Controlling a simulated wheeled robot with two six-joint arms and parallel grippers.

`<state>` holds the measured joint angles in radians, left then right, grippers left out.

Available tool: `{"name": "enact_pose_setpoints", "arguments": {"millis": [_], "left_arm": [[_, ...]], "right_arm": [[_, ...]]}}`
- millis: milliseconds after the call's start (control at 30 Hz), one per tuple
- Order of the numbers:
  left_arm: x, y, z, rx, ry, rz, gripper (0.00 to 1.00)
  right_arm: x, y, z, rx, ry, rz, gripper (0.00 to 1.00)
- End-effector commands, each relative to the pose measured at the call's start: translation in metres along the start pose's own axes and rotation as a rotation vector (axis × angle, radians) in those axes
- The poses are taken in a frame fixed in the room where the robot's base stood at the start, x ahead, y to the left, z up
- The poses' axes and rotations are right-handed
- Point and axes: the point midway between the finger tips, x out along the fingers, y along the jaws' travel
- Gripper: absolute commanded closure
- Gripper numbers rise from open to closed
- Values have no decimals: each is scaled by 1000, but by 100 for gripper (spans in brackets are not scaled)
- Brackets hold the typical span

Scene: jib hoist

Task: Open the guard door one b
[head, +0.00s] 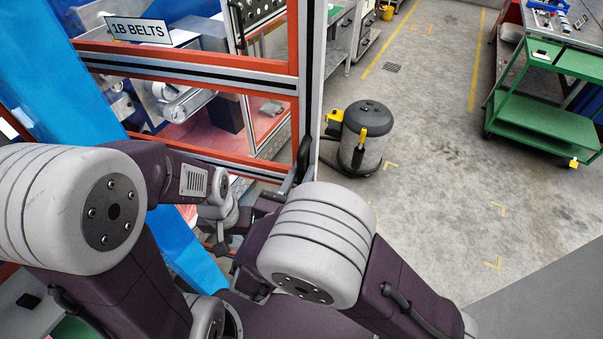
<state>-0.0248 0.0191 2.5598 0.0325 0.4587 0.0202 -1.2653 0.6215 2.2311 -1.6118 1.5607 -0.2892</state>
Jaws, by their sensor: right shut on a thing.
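The guard door (213,72), with orange rails, clear panels and a grey upright at its right edge, fills the upper left. A sign reading "1B BELTS" (138,29) is on it. A black upright door handle (304,155) is on the right edge. My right gripper (293,184) is at the lower end of this handle, shut on it; my own forearm partly hides the jaws. My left gripper (221,244) hangs in front of the door, lower left of the handle, apart from it. Its fingers are too small and shaded to read.
A blue post (118,82) stands left of the door. Behind the door is belt machinery with rollers (188,103). A grey and black drum vacuum (365,138) stands on the floor right of the door. A green trolley (545,115) is at far right. The floor between is clear.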

Motion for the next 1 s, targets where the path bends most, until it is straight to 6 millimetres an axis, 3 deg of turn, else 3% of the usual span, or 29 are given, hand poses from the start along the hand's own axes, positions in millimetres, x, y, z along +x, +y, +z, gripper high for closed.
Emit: {"name": "enact_pose_setpoints", "arguments": {"millis": [67,100,467,733,967,1000], "left_arm": [[0,0,0,0,0,0,64],[0,0,0,0,0,0,64],[0,0,0,0,0,0,64],[3,0,0,0,0,0,64],[7,0,1,0,0,0,64],[8,0,1,0,0,0,64]], "right_arm": [[0,0,1,3,-1,0,100],[0,0,1,3,-1,0,73],[0,0,3,3,1,0,72],[-1,-2,44,9,-1,0,72],[-8,-44,68,6,-3,-6,72],[-10,-52,72,7,-3,-8,66]]}}
